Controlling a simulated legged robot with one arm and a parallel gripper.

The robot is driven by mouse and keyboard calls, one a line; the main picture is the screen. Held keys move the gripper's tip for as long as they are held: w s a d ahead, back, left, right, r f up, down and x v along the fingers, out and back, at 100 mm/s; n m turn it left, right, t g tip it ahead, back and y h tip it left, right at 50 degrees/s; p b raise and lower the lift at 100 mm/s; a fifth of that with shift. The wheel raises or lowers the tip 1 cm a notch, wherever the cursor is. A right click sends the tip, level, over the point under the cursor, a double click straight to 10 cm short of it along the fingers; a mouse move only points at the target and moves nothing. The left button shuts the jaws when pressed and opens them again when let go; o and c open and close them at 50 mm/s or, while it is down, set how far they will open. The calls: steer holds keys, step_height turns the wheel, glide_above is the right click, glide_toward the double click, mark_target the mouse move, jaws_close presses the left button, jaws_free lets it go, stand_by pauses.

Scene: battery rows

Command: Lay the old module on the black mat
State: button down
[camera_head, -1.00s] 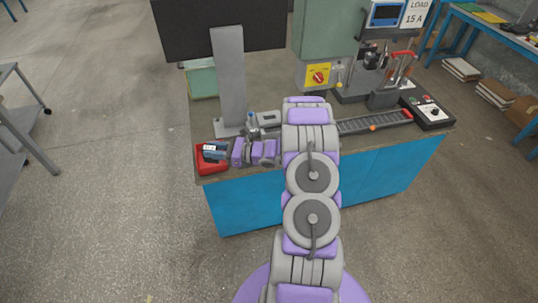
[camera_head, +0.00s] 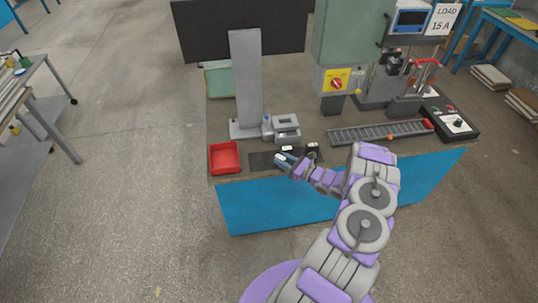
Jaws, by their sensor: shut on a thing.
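My gripper (camera_head: 293,164) is shut on a small blue-grey module (camera_head: 282,158) with a pale label, near the front edge of the bench. The black mat (camera_head: 258,162) is a dark strip lying just right of the red tray. The held module is over the mat in the picture; I cannot tell whether it touches it. My gripper and wrist hide part of the mat's right side. Small dark items with pale tops show behind the module (camera_head: 287,149) and to its right (camera_head: 313,148).
The red tray (camera_head: 224,158) looks empty at the bench's left front corner. A grey upright post (camera_head: 247,85) and a grey device (camera_head: 286,126) stand behind the mat. A roller track (camera_head: 375,132) and a black control box (camera_head: 452,122) lie to the right.

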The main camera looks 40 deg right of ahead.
steer(key=x, duration=0.7)
steer(key=b+x, duration=0.1)
steer(key=x, duration=0.3)
steer(key=shift+w+f, duration=0.25)
steer(key=shift+f, duration=0.05)
steer(key=shift+w+d+f, duration=0.1)
steer(key=shift+d+f, duration=0.05)
steer(key=shift+d, duration=0.05)
steer(key=f, duration=0.3)
steer(key=shift+d+b, duration=0.4)
steer(key=shift+a+f, duration=0.15)
steer(key=shift+f, duration=0.1)
steer(key=shift+a+r, duration=0.15)
steer(key=shift+a, duration=0.2)
steer(key=c, duration=1.2)
jaws_free()
steer(key=o, duration=0.4)
steer(key=shift+d+f, duration=0.25)
steer(key=shift+d, duration=0.15)
steer(key=shift+a+r, duration=0.1)
steer(key=shift+a, duration=0.05)
